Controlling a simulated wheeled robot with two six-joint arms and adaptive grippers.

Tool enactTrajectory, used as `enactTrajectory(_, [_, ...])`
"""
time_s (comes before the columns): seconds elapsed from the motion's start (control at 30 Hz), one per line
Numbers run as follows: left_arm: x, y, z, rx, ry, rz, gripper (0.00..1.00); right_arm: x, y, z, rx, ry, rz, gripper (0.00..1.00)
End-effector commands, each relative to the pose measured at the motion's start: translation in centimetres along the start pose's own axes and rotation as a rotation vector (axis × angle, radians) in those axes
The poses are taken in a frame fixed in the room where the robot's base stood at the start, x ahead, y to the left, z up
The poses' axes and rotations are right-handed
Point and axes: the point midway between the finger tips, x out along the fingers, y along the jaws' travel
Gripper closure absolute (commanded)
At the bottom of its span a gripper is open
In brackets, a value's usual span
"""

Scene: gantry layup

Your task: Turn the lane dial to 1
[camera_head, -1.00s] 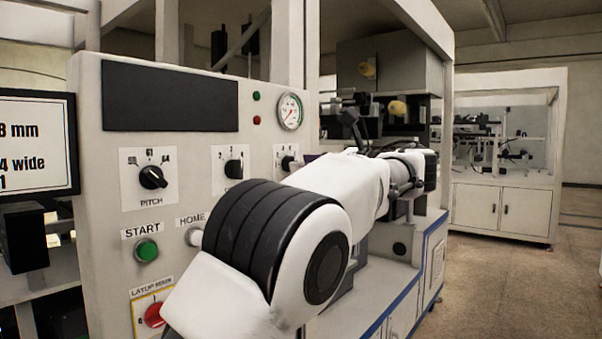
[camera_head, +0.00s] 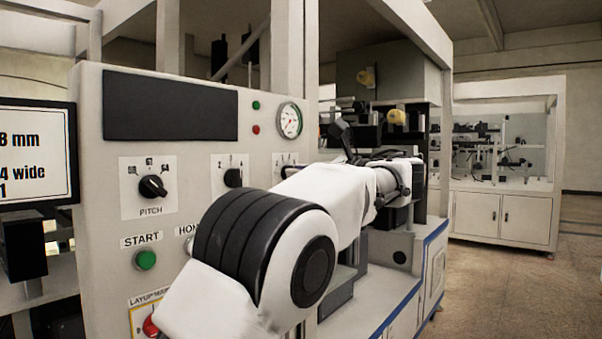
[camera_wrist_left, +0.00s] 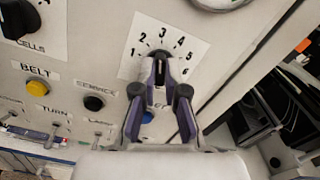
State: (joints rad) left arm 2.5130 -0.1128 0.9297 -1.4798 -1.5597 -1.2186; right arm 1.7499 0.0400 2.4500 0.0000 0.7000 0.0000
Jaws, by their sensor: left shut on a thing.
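In the left wrist view, a dark dial knob (camera_wrist_left: 159,72) sits on a white plate (camera_wrist_left: 126,66) numbered 1 to 6. My left gripper (camera_wrist_left: 161,82) is shut on the knob, with one purple-and-black finger on each side. The fingers cover much of the knob, so I cannot tell which number it points to. My right gripper is not in view.
Close to the gripper are the CELLS knob (camera_wrist_left: 18,18), a yellow BELT button (camera_wrist_left: 37,88), a black button (camera_wrist_left: 94,103) and several small toggles. In the head view the panel carries a PITCH dial (camera_head: 152,187), a green START button (camera_head: 145,260) and a gauge (camera_head: 289,120).

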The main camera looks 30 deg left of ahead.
Motion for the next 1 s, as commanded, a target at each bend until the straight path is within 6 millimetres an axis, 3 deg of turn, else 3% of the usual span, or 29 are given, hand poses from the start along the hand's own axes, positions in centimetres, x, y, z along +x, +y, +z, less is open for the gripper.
enactTrajectory(0.5, [0.02,0.04,0.02,-0.374,0.001,0.001,1.0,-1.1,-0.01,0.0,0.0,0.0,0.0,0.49])
enactTrajectory(1.0, [0.02,0.15,-0.21,-0.848,0.001,0.0,1.0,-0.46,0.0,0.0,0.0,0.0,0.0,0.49])
